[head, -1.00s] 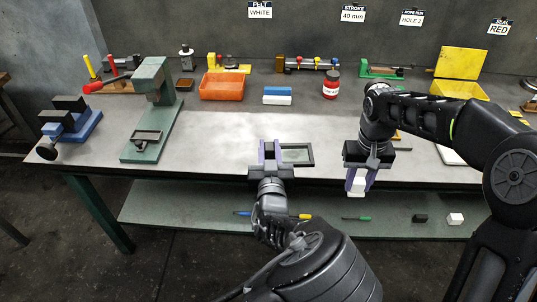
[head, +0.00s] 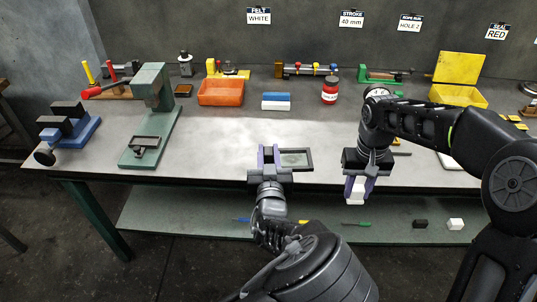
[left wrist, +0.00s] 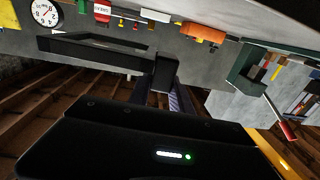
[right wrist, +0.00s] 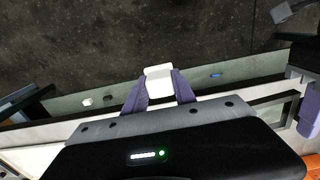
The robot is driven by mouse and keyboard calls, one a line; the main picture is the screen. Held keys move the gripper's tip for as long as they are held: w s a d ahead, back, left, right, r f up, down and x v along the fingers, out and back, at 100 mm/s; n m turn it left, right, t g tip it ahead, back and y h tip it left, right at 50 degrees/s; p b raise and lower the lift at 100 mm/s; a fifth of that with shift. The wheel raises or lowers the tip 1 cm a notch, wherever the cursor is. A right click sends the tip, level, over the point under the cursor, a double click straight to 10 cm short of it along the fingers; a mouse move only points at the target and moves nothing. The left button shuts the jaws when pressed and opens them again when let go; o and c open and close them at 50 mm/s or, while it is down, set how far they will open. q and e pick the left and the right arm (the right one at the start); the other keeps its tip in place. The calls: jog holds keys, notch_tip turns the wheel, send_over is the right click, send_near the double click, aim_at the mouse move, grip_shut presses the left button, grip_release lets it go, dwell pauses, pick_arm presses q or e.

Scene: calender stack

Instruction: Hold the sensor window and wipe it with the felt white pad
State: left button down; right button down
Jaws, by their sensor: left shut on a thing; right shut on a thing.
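The sensor window (head: 295,160), a dark rectangular frame with a greyish-green pane, is held level near the table's front edge. My left gripper (head: 268,156) is shut on its left end. In the left wrist view the dark frame (left wrist: 100,46) reaches out from the fingers. My right gripper (head: 361,180) is shut on the white felt pad (head: 355,191), which hangs below the fingertips, to the right of the window and apart from it. The pad (right wrist: 158,80) also shows between the purple fingers in the right wrist view.
A black block (head: 420,224) and a white block (head: 455,224) lie on the lower shelf. A green press (head: 152,115) stands left, an orange bin (head: 220,92) and a blue-and-white block (head: 276,102) behind. A wall card (head: 259,16) reads FELT WHITE. The table middle is clear.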

pick_arm(q)
jog(key=shift+w+a+f+b, duration=0.15)
jog(key=shift+w+f+b, duration=1)
jog(key=shift+w+b, duration=0.85)
jog(key=shift+w+a+f+b, duration=0.2)
jog(key=shift+w+f+b, duration=0.95)
jog(key=shift+w+b, duration=0.8)
jog(key=shift+w+a+f+b, duration=0.15)
jog(key=shift+w+f+b, duration=1)
jog(key=shift+w+b, duration=0.85)
jog(key=shift+w, duration=0.65)
jog(key=shift+f, duration=0.15)
jog(key=shift+r, duration=0.2)
dwell(1.0)
